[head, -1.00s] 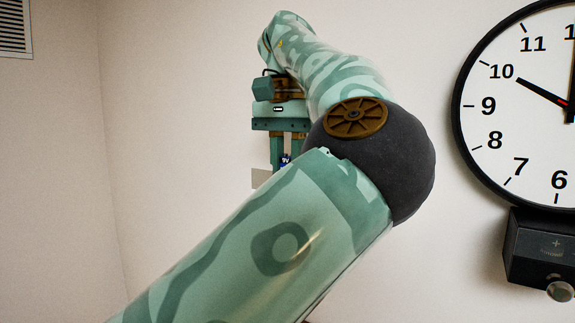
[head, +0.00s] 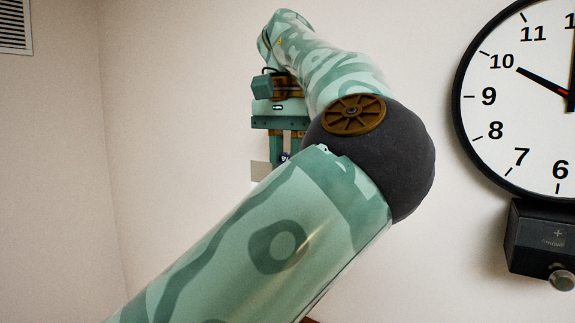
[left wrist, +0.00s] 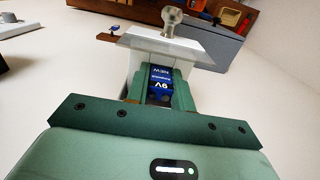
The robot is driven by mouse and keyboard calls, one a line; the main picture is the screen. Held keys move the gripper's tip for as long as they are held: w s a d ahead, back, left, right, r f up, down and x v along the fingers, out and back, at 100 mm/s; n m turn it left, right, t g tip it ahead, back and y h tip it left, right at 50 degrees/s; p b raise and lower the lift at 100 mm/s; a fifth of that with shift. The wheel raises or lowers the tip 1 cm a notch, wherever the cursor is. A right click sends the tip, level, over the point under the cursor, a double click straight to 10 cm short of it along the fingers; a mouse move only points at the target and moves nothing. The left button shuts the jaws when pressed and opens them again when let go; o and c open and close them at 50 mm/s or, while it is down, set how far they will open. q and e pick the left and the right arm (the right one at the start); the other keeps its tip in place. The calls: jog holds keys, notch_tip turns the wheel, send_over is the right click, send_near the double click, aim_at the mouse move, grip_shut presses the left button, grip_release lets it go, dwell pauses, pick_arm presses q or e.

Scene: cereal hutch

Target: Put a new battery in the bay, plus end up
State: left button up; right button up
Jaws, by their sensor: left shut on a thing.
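My left gripper (head: 286,146) is raised in front of the wall and points down, its lower part hidden by my own forearm in the head view. It is shut on a blue battery (left wrist: 160,82) marked 9V and NEW, which shows between its fingers in the left wrist view. In the head view only a dark bit of the battery (head: 286,156) shows. A dark box (head: 540,238) with a plus mark and a round knob (head: 562,279) is under the clock at the right; I cannot tell whether it is the bay. My right gripper is not in view.
A round white clock (head: 520,125) hangs on the wall at the right. A vent (head: 15,27) is at the upper left. In the left wrist view, a grey box (left wrist: 215,45) and a brown shelf (left wrist: 140,10) lie beyond the fingers. The wall between gripper and clock is bare.

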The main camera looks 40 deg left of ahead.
pick_arm(q)
jog(key=shift+s+f, duration=0.1)
jog(key=shift+f, duration=0.15)
jog(key=shift+d+f+b, duration=0.1)
jog(key=shift+f+b, duration=0.3)
jog(key=shift+f, duration=0.35)
jog(key=o, duration=0.9)
jog(key=shift+c, duration=1)
jog(key=shift+r+p, duration=0.8)
jog(key=shift+o, duration=1)
jog(key=shift+w+r+p, duration=0.7)
jog(key=shift+r+p, duration=0.15)
jog(key=shift+p, duration=0.15)
jog(key=shift+r+p, duration=0.35)
jog(key=shift+r, duration=0.05)
jog(key=shift+s+r+p, duration=0.4)
jog(key=shift+r+p, duration=0.15)
jog(key=shift+r, duration=0.15)
